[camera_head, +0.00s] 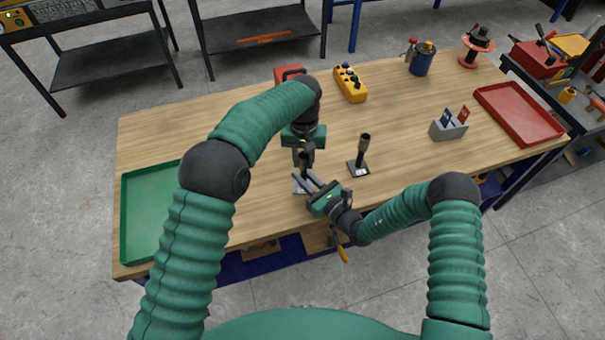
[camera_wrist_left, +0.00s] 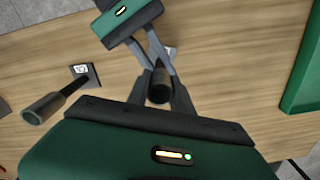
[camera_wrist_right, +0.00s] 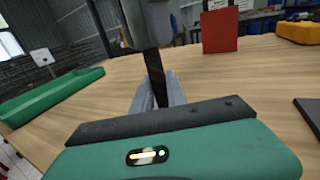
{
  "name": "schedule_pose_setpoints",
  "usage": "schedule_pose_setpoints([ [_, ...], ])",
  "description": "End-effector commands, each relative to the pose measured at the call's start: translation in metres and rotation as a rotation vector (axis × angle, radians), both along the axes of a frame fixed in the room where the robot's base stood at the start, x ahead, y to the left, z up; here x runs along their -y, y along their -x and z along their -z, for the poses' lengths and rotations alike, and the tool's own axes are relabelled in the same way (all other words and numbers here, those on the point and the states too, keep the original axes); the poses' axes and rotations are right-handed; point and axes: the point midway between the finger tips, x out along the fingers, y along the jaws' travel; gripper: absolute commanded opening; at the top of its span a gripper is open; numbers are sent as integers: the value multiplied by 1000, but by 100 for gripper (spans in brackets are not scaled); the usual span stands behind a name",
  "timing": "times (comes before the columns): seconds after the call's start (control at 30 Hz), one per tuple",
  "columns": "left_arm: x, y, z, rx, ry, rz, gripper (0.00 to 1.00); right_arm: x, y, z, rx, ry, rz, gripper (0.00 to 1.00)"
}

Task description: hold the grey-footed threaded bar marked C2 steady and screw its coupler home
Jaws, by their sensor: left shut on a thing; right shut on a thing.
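The grey-footed threaded bar stands upright near the front middle of the table; its light grey foot (camera_head: 299,188) is partly covered by my right gripper. My left gripper (camera_head: 304,164) points down and is shut on the dark coupler at the bar's top; in the left wrist view the coupler's round end (camera_wrist_left: 158,86) sits between the fingers. My right gripper (camera_head: 305,182) comes in low from the right and is shut on the bar below it. The dark bar (camera_wrist_right: 154,76) rises between its fingers in the right wrist view. The C2 mark is not readable.
A second bar with a coupler (camera_head: 363,149) stands on a dark foot just right of my grippers. A green tray (camera_head: 128,215) is at left, a red tray (camera_head: 497,92) at right. A grey holder (camera_head: 450,132) with cards and a yellow button box (camera_head: 350,88) stand farther back.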

Motion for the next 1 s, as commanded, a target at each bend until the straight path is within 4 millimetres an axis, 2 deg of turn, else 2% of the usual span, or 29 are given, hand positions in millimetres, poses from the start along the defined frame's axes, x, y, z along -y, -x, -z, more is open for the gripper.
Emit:
schedule_pose_setpoints([
  [0.17,1,0,0,0,2,1,0,0,0,1,-2,2,0,0],
  [0.2,1,0,0,0,2,1,29,0,0,1,-2,2,0,0],
  [0.4,1,0,0,0,1,1,52,0,0,1,-2,2,0,0],
  [0.67,1,0,-1,0,1,0,52,0,0,1,-2,1,0,0],
  [0.77,1,0,-7,2,1,0,52,0,0,1,-2,1,0,0],
  [0.87,1,-1,-21,3,1,0,52,0,0,1,-2,1,0,0],
  [1.0,1,-2,-54,5,1,0,52,0,0,1,-2,1,0,0],
])
